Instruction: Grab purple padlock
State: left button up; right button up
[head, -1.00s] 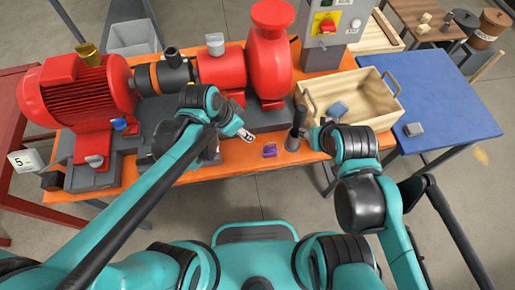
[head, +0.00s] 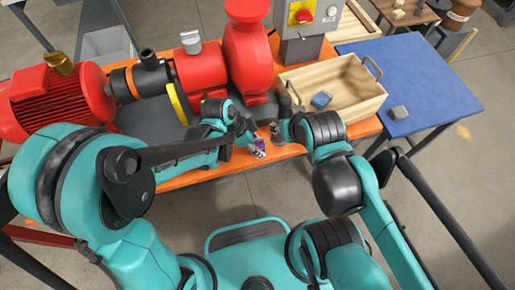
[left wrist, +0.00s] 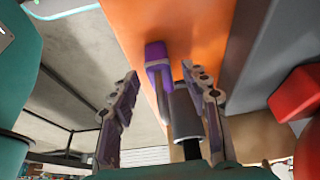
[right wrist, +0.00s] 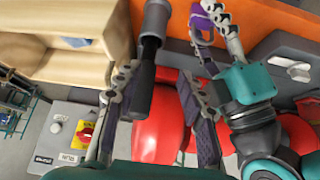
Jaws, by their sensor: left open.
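The purple padlock (head: 259,145) lies on the orange bench top near its front edge. In the left wrist view the padlock (left wrist: 157,54) lies just ahead of my left gripper (left wrist: 162,86), its grey shackle toward the jaws. My left gripper (head: 254,148) is open and empty, with its fingertips close to the padlock and partly covering it in the head view. My right gripper (right wrist: 158,82) is open, its fingers on either side of a dark cylinder (right wrist: 150,48); a gap shows beside one finger.
The dark cylinder stands on the bench right of the padlock, close to both grippers. A red pump (head: 248,52) and motor (head: 55,100) stand behind. A wooden crate (head: 345,115) with a blue block (head: 321,100) is at right, beside a blue table (head: 440,85).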

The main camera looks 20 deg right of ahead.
pick_arm(q)
jog(key=shift+w+d+f, duration=0.1)
jog(key=shift+d+f, duration=0.2)
jog(key=shift+f, duration=0.3)
jog(key=shift+r, duration=0.1)
jog(key=shift+c, duration=1.3)
grip_shut()
